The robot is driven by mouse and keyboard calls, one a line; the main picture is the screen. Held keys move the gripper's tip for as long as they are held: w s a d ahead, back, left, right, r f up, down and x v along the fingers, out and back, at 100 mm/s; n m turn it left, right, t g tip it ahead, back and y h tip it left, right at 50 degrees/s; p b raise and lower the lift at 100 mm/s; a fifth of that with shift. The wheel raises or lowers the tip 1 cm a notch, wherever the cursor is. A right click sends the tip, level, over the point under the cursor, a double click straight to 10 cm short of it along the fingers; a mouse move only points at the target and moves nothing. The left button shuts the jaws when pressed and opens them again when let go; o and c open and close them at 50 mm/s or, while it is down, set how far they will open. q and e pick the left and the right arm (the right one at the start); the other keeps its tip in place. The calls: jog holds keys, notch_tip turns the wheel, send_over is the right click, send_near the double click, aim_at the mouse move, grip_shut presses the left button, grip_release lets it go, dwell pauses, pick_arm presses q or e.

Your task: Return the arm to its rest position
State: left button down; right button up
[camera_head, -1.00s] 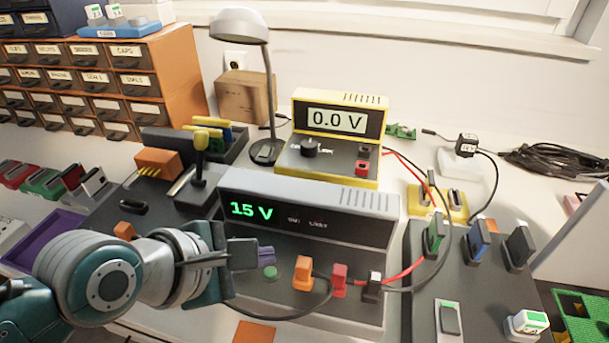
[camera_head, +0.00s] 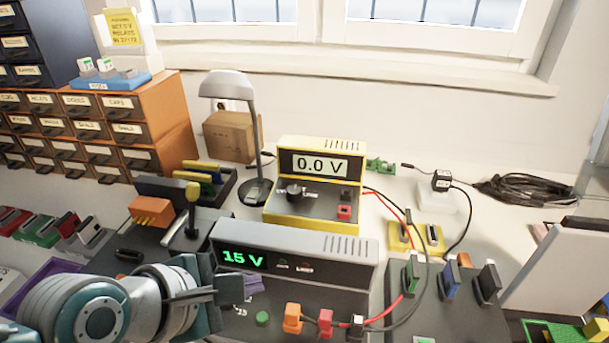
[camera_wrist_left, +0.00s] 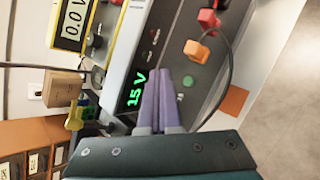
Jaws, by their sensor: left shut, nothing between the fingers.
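My left arm comes in from the lower left in the head view. My left gripper (camera_head: 251,284) is in front of the grey power supply (camera_head: 340,248), whose green display reads 15 V. In the left wrist view its two purple fingers (camera_wrist_left: 160,92) lie together, with nothing between them. The fingertips show close to the green button (camera_head: 262,318) and the supply's front; whether they touch anything cannot be told. My right gripper is not in view.
A yellow meter (camera_head: 312,223) reading 0.0 V stands behind the supply. A desk lamp (camera_head: 228,85) and orange drawers (camera_head: 175,145) stand behind left. Orange (camera_head: 292,317) and red plugs (camera_head: 325,322) with cables sit right of the gripper. A panel with coloured plugs (camera_head: 450,280) is at right.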

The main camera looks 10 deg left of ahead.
pick_arm(q)
jog(key=s+a+r+m+g+y+p, duration=0.25)
jog(key=s+r+m, duration=0.45)
jog(key=s+m, duration=0.4)
jog(key=s+a+r+m+g+y+p, duration=0.1)
jog(key=s+a+r+m+g+p, duration=0.2)
jog(key=s+r+m, duration=0.8)
notch_tip(320, 180, up, 34)
jog(key=w+m+p, duration=0.1)
jog(key=w+p, duration=0.1)
jog(key=p, duration=3.5)
jog(key=shift+w+a+m+t, duration=0.25)
jog(key=shift+a+m+t, duration=0.05)
jog(key=shift+m+t, duration=0.15)
